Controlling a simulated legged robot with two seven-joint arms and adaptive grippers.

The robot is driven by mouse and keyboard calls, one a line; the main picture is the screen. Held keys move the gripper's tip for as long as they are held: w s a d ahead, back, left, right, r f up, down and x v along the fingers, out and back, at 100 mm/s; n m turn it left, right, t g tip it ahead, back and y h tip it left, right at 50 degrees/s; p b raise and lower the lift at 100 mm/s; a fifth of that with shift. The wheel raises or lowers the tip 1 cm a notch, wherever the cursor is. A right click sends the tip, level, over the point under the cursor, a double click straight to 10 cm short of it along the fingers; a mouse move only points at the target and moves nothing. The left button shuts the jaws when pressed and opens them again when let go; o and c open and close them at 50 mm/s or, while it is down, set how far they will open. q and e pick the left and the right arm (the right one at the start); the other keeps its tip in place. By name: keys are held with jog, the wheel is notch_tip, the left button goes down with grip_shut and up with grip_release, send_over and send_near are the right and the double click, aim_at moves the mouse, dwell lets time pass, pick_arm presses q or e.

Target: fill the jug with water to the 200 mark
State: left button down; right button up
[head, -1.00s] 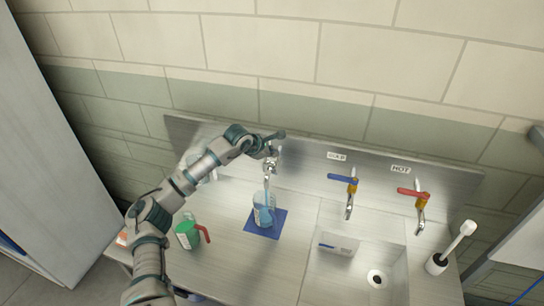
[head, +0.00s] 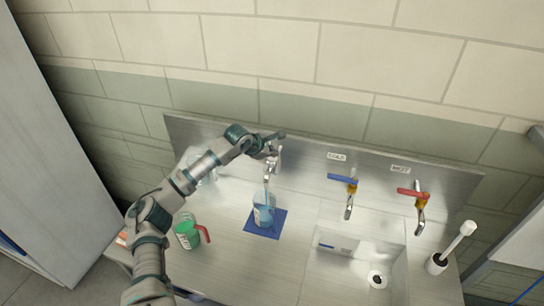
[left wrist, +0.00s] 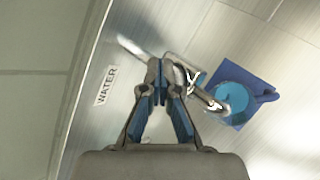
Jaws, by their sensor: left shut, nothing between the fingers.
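The clear jug (head: 263,214) stands upright on a blue mat (head: 265,231) on the counter, with blue water in it. A thin blue stream runs from the spout of the water tap (head: 268,170) into the jug. The jug's marks are too small to read. My left gripper (head: 279,143) is beside the top of this tap, shut and empty. In the left wrist view its fingertips (left wrist: 160,75) are together next to the tap's lever, and the jug (left wrist: 230,98) shows from above. I cannot tell whether the fingers touch the lever. My right gripper is out of view.
A green container with a red handle (head: 190,234) stands left of the mat. Right are a sink (head: 340,272), a blue-lever tap (head: 345,181), a red-lever tap (head: 415,194) and a brush in a holder (head: 437,262). Counter between mat and sink is clear.

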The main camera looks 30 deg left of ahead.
aim_at(271, 158)
pick_arm(q)
jog(key=shift+a+r+p, duration=0.2)
jog(key=shift+r+p, duration=0.1)
jog(key=shift+r, duration=0.15)
jog(key=shift+a+r+p, duration=0.2)
jog(key=shift+r+p, duration=0.1)
jog(key=shift+r, duration=0.15)
jog(key=shift+r+p, duration=1.8)
jog(key=shift+r, duration=0.7)
jog(key=shift+f, duration=0.1)
